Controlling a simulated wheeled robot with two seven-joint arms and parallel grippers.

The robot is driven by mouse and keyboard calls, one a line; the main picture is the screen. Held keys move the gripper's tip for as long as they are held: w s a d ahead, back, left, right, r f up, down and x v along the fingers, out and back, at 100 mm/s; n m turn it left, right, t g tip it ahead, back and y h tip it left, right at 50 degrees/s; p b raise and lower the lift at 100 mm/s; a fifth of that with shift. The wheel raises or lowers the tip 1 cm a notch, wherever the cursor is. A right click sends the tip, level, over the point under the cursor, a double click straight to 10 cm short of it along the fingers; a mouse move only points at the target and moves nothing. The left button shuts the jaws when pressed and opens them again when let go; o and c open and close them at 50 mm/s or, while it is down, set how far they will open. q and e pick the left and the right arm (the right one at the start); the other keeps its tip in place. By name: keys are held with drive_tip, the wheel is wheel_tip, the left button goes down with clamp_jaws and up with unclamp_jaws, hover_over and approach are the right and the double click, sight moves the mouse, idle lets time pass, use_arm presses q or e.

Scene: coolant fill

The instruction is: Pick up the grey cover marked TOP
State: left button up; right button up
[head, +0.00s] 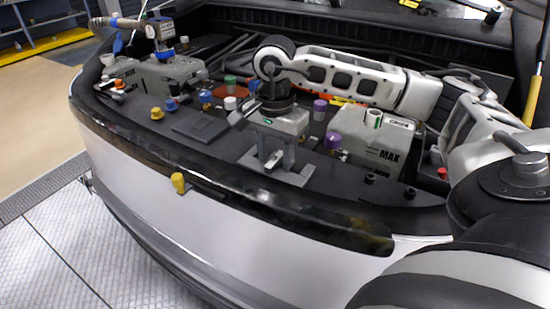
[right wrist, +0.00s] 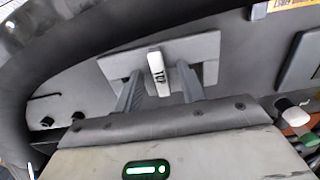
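The grey cover (head: 291,179) is a flat plate with a raised pale handle, lying on the dark deck near the front edge. In the right wrist view the grey cover (right wrist: 205,48) shows its white handle marked TOP (right wrist: 158,72). My right gripper (head: 268,163) points down over it. In the right wrist view its two fingers (right wrist: 160,95) stand apart, one on each side of the handle, with visible gaps. The gripper is open and holds nothing. My left gripper is not in view.
A grey tank marked MAX (head: 372,148) stands right of my right gripper, with a purple cap (head: 333,140) near. A dark flat panel (head: 200,126) lies to the left. Several coloured caps and another grey tank (head: 160,76) are further left.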

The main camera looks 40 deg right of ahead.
clamp_jaws()
